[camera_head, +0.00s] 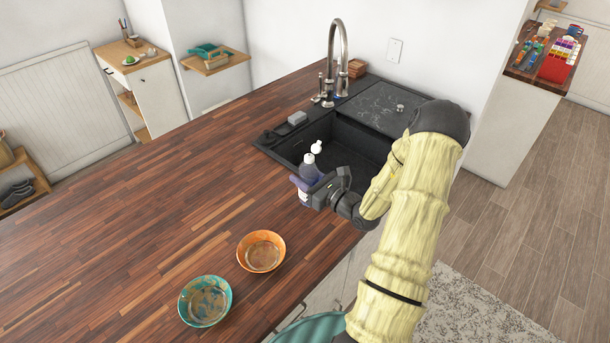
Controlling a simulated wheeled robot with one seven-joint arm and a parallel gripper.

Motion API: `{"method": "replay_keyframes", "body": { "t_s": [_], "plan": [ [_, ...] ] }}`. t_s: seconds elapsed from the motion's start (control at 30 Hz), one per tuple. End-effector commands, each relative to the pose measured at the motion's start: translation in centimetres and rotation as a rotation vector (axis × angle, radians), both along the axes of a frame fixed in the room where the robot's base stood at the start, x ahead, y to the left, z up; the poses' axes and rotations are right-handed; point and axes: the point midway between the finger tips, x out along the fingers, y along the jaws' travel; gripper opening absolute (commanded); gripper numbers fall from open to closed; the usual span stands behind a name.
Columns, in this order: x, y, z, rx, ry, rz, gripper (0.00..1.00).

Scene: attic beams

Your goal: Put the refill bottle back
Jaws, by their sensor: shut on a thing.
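The refill bottle (310,171) is a small purple-grey bottle with a white pump top. It is upright at the front left of the dark sink (357,142). My gripper (311,190) comes from the right and is shut on the bottle's body. The gripper hides part of the lower bottle, and I cannot tell whether its base touches the counter.
A teal bowl (188,307) and an orange bowl (278,246) stand on the wooden counter (170,200) at the front. A tall tap (338,48) rises behind the sink, with a grey sponge-like block (297,118) at its left rim. The counter's left part is clear.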

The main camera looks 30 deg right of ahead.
Motion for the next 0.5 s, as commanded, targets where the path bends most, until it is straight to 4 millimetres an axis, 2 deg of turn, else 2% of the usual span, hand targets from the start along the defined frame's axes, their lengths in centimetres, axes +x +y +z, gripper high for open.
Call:
{"method": "replay_keyframes", "body": {
  "t_s": [0.2,0.5],
  "plan": [
    [0.0,0.0,-2.2,0.0,0.0,-0.001,0.07],
    [0.1,0.2,-2.6,-0.001,-0.003,0.003,0.07]
  ]
}}
